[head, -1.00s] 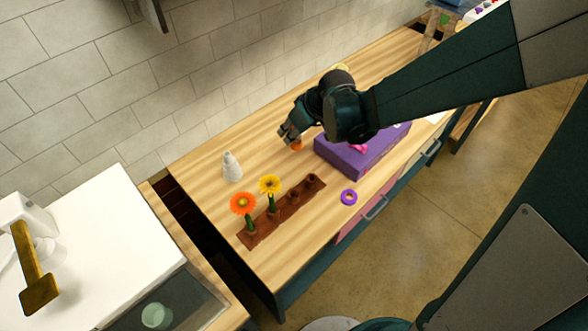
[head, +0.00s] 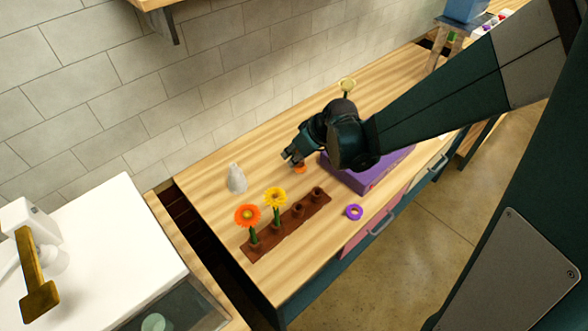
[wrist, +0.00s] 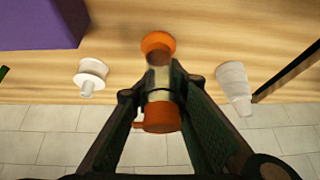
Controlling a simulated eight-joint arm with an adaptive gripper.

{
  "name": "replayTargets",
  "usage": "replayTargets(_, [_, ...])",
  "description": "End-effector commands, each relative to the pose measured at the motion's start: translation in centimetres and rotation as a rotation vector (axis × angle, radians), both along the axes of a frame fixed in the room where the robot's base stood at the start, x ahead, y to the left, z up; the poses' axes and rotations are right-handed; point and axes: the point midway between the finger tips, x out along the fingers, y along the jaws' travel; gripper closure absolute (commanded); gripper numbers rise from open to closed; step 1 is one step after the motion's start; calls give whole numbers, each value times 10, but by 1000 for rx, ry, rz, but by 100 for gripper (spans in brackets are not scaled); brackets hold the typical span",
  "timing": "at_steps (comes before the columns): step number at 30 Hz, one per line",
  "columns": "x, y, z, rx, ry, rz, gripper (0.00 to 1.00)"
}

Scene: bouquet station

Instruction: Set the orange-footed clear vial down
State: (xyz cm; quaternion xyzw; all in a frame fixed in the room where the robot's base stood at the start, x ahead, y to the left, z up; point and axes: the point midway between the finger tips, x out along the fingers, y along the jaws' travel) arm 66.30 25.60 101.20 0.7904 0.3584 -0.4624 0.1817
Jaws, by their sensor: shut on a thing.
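The clear vial (wrist: 159,80) is between my fingers in the wrist view, with an orange foot (wrist: 158,43) at its far end and an orange piece at its near end. My gripper (wrist: 160,92) is shut on its clear body. In the head view the orange foot (head: 300,169) shows just below my gripper (head: 292,157), close over the wooden table (head: 215,205). I cannot tell whether it touches. The rest of the vial is mostly hidden by my gripper there.
A white ribbed vase (head: 236,178) stands to the left. A brown rack (head: 285,228) holds an orange flower (head: 247,215) and a yellow flower (head: 275,197). A white spool (wrist: 91,75) is nearby.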

Motion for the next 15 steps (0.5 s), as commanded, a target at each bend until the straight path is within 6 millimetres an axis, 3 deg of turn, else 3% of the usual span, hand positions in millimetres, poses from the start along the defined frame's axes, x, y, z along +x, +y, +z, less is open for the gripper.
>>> replayTargets(6, [0, 0, -19, 0, 0, 0, 100])
replayTargets(15, [0, 0, -23, 0, 0, 0, 100])
